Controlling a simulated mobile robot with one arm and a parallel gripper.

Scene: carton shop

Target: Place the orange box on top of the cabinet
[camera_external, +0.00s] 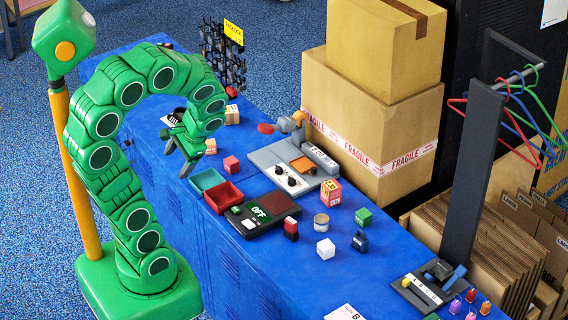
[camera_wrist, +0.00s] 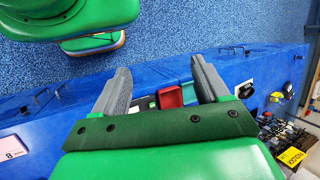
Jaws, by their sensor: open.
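My gripper (camera_external: 181,160) hangs over the left edge of the long blue cabinet (camera_external: 290,265), fingers apart and empty, in the external view. In the wrist view the two grey fingers of my gripper (camera_wrist: 162,88) are spread, with the cabinet (camera_wrist: 60,125) behind them. A small orange box (camera_external: 211,146) sits on the cabinet top, just right of my gripper and apart from it. A tan-orange box (camera_external: 232,115) stands farther back; I cannot tell which one the task names. Neither is clear in the wrist view.
A green tray (camera_external: 207,180) and a red tray (camera_external: 224,197) lie near the front edge. A red cube (camera_external: 231,165), grey machine (camera_external: 292,170) and OFF panel (camera_external: 262,211) are close by. Large cartons (camera_external: 370,120) stand behind.

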